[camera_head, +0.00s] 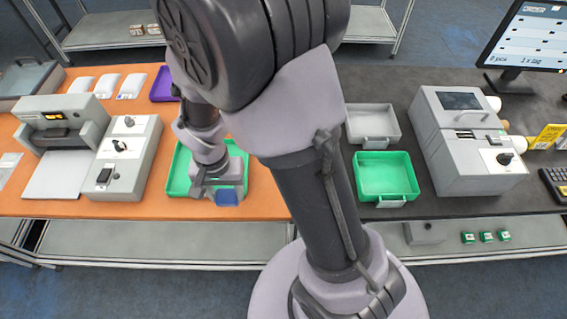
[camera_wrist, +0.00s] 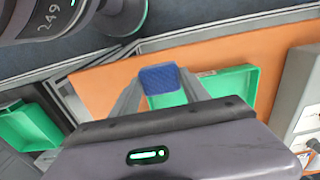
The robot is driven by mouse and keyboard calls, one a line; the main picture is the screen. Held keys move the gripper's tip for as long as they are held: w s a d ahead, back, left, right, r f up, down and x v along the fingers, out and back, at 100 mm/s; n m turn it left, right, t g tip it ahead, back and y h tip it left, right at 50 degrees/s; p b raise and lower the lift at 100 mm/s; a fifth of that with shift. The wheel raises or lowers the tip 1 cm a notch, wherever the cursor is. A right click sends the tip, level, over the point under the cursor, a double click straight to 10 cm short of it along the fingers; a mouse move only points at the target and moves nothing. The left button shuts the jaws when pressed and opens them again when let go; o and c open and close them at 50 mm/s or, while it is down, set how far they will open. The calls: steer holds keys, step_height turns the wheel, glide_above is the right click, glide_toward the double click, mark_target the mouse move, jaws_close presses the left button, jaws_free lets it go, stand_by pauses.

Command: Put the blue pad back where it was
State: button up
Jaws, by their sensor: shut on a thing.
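The blue pad (camera_wrist: 162,79) is between the two fingertips of my gripper (camera_wrist: 165,85) in the wrist view. The fingers are shut on it. In the head view the pad (camera_head: 228,197) shows as a small blue patch at the front of the green tray on the orange mat, below my gripper (camera_head: 212,190). The green tray (camera_head: 178,180) lies under and around the gripper. Whether the pad touches the tray cannot be told.
A grey control box (camera_head: 128,160) and a label device (camera_head: 62,125) stand left of the tray. A purple tray (camera_head: 163,84) lies behind. On the dark right side are a smaller green tray (camera_head: 386,175), a grey tray (camera_head: 372,122) and a grey machine (camera_head: 465,140).

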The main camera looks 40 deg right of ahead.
steer(key=d, duration=0.5)
steer(key=d+f+b, duration=0.1)
steer(key=d, duration=0.8)
steer(key=shift+s+d+f, duration=0.1)
steer(key=shift+d+f, duration=0.2)
steer(key=shift+d, duration=0.1)
step_height(320, 180, down, 3)
steer(key=shift+d+f+b, duration=0.15)
steer(key=shift+f+b, duration=0.05)
steer(key=shift+b, duration=0.85)
steer(key=shift+f, duration=0.2)
steer(key=o, duration=1.3)
